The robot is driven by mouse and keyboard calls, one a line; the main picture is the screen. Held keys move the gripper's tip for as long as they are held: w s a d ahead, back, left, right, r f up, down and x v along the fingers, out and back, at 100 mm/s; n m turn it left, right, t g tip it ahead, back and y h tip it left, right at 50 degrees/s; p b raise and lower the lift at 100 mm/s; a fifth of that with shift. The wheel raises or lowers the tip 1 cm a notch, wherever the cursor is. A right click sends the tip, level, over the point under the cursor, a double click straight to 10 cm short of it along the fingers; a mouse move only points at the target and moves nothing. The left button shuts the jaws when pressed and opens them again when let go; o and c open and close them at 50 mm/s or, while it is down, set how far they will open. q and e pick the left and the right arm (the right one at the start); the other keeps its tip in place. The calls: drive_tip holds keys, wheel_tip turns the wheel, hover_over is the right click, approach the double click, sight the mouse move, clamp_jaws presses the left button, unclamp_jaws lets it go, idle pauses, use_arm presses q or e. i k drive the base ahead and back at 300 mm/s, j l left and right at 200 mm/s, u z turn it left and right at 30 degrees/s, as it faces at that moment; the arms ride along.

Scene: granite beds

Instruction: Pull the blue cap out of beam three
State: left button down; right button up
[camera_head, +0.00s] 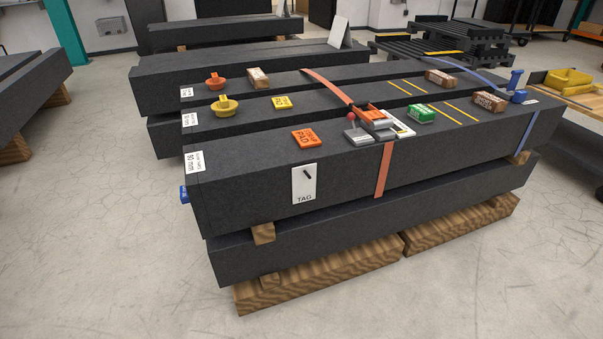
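A small blue cap (184,194) sticks out of the left end face of the front black beam (250,180); only its edge shows past the corner. The hole it sits in is hidden. The front beam bears a white end label (194,162), partly legible as a size in mm. Which beam is number three I cannot tell from the labels. An orange cap-like piece (215,82) and a yellow cap-like piece (224,105) sit on top of the beams behind, near their left ends. Neither of my grippers is in view.
An orange strap (384,168) with a ratchet (374,118) crosses the beams. A blue strap (530,125) lies at the right. Orange, yellow and green pads and wood blocks lie on top. The beams rest on timbers (330,275). Floor (110,200) is clear left of the stack.

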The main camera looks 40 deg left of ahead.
sight(243, 152)
drive_tip(key=j+z, duration=0.3)
drive_tip(key=z, duration=0.15)
drive_tip(key=j+z, duration=0.45)
drive_tip(key=k+j+z, duration=0.1)
drive_tip(key=z, duration=0.35)
drive_tip(key=k+j+z, duration=0.15)
drive_tip(key=j+z, duration=0.3)
drive_tip(key=l, duration=0.1)
